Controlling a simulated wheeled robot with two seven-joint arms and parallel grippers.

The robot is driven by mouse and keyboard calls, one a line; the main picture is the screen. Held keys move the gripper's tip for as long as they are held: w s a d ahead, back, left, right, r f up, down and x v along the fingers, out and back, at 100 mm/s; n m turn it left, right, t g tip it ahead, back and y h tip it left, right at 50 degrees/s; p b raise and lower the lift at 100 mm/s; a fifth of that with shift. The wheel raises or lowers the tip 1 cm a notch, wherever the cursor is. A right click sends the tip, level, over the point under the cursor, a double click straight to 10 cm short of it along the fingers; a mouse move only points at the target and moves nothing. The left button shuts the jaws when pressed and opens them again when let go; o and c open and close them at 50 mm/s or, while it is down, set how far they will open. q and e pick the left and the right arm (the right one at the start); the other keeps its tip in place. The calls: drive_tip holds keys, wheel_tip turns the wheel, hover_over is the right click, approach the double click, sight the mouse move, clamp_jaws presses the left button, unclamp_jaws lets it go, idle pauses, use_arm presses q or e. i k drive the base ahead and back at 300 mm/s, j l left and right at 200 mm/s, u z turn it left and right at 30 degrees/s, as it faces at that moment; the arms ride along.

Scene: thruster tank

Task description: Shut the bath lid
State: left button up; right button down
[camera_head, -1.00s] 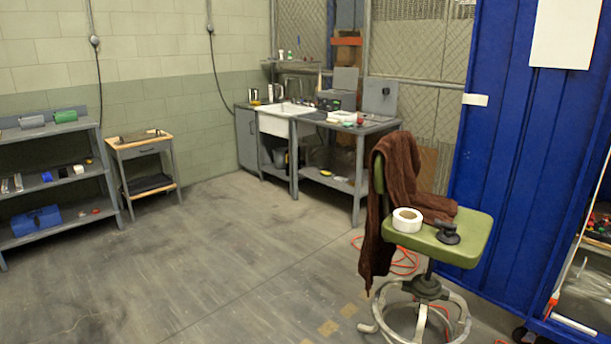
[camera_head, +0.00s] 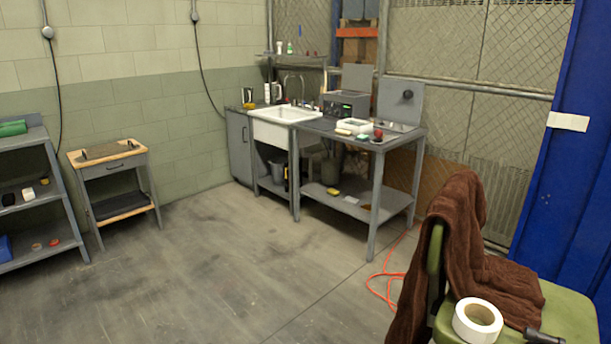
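A grey panel with a round black knob (camera_head: 400,101) stands upright at the back right of the metal workbench (camera_head: 350,131); it looks like a raised lid. A grey box-shaped unit with a dark front (camera_head: 343,106) stands to its left, with another upright grey plate (camera_head: 357,78) behind its top. I cannot tell for sure which of these is the bath lid. Neither of my grippers is in view.
A white sink (camera_head: 286,115) adjoins the workbench. A green chair (camera_head: 570,315) with a brown towel (camera_head: 462,225) and tape roll (camera_head: 478,321) stands at front right. An orange cord (camera_head: 384,293) lies on the floor. The middle floor is clear.

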sight(358, 76)
drive_tip(key=i, duration=5.15)
